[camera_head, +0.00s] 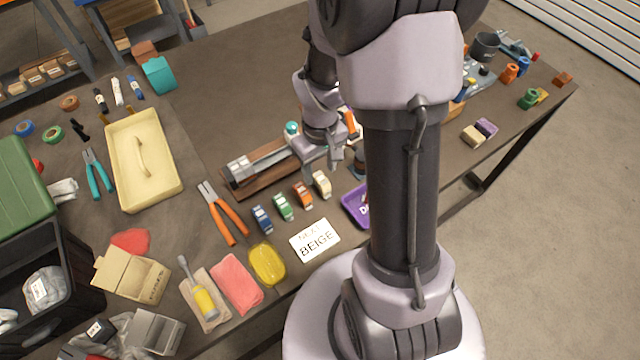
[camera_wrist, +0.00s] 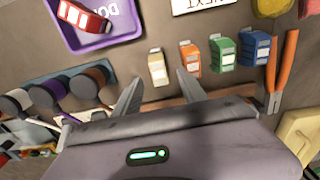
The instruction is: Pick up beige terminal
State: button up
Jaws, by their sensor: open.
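The beige terminal (camera_head: 322,184) stands upright at the right end of a row with orange (camera_head: 303,195), green (camera_head: 283,207) and blue (camera_head: 262,219) terminals on the bench. The beige terminal (camera_wrist: 157,68) also shows in the wrist view, just beyond and between my fingertips. My gripper (camera_head: 323,167) is open and empty, pointing down above and behind the beige terminal. Its fingers (camera_wrist: 159,76) spread on either side in the wrist view; I see no contact. The orange terminal (camera_wrist: 190,58) is close to the right finger. A card (camera_head: 315,240) reads "NEXT BEIGE".
A purple tray (camera_head: 352,209) lies right of the row, partly hidden by my arm; the wrist view shows a red terminal (camera_wrist: 85,18) in it. A wooden rail assembly (camera_head: 262,172) lies behind the row. Orange-handled pliers (camera_head: 225,217) lie to the left.

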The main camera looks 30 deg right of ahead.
aim_at(321, 178)
notch_tip(321, 178, down, 5)
jog(key=shift+s+d+r+b, duration=0.1)
jog(key=shift+b, duration=1.05)
jog(key=shift+r, duration=0.2)
grip_shut()
jog(key=shift+r, duration=0.1)
